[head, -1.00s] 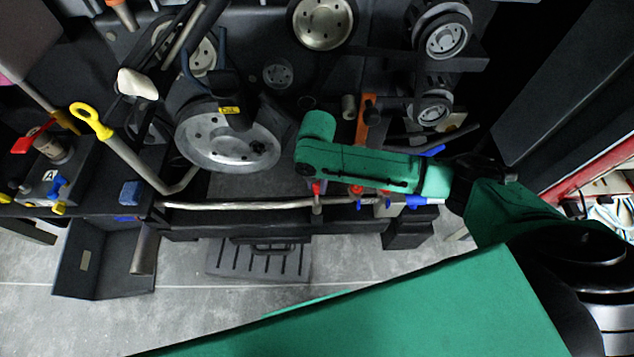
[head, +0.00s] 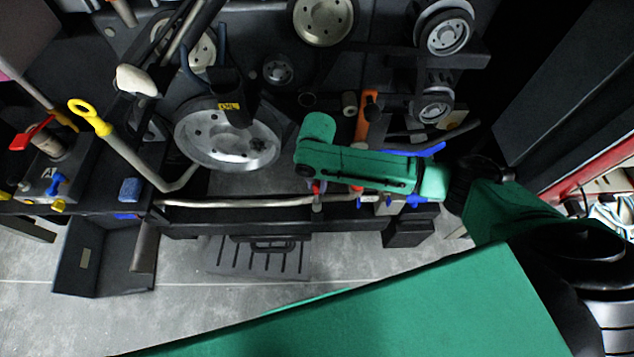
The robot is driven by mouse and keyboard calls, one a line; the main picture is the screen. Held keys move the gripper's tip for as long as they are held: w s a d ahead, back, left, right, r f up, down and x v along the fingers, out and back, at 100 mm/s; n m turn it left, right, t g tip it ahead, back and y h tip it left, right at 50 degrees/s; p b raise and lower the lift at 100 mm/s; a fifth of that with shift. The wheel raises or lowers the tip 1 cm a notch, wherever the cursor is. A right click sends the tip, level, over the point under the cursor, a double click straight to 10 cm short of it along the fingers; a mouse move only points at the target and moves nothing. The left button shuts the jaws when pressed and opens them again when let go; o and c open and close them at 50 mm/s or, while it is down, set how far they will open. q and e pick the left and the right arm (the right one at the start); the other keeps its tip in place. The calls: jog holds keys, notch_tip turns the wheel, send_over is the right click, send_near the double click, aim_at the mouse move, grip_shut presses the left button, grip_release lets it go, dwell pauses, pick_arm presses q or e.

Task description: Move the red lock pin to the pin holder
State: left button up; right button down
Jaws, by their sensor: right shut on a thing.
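My right arm comes in from the right, and its green forearm reaches left over the engine bay. The right gripper (head: 318,128) is at the rounded far end of this arm. It is shut, with its jaws and most of what they hold hidden by the arm. A small red part (head: 317,187) shows just under the forearm's lower edge, above a short grey piece. Another red part (head: 356,189) shows to its right. I cannot tell from this view which is the red lock pin. The pin holder cannot be made out. My left gripper is not in view.
A large silver pulley (head: 228,135) is left of the forearm, with smaller pulleys (head: 443,35) at the upper right. A pale pipe (head: 240,203) runs below. A yellow ring handle (head: 90,115) and a red lever (head: 32,132) stand at the left.

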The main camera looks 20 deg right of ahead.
jog(key=shift+f+b, duration=0.45)
jog(key=shift+f, duration=0.5)
jog(key=shift+f+b, duration=0.55)
jog(key=shift+f, duration=0.5)
jog(key=c, duration=0.6)
grip_release()
jog(key=o, duration=0.4)
notch_tip(320, 180, up, 8)
jog(key=p, duration=0.8)
jog(key=shift+r+p, duration=0.2)
jog(key=shift+p, duration=0.2)
jog(key=shift+f, duration=0.1)
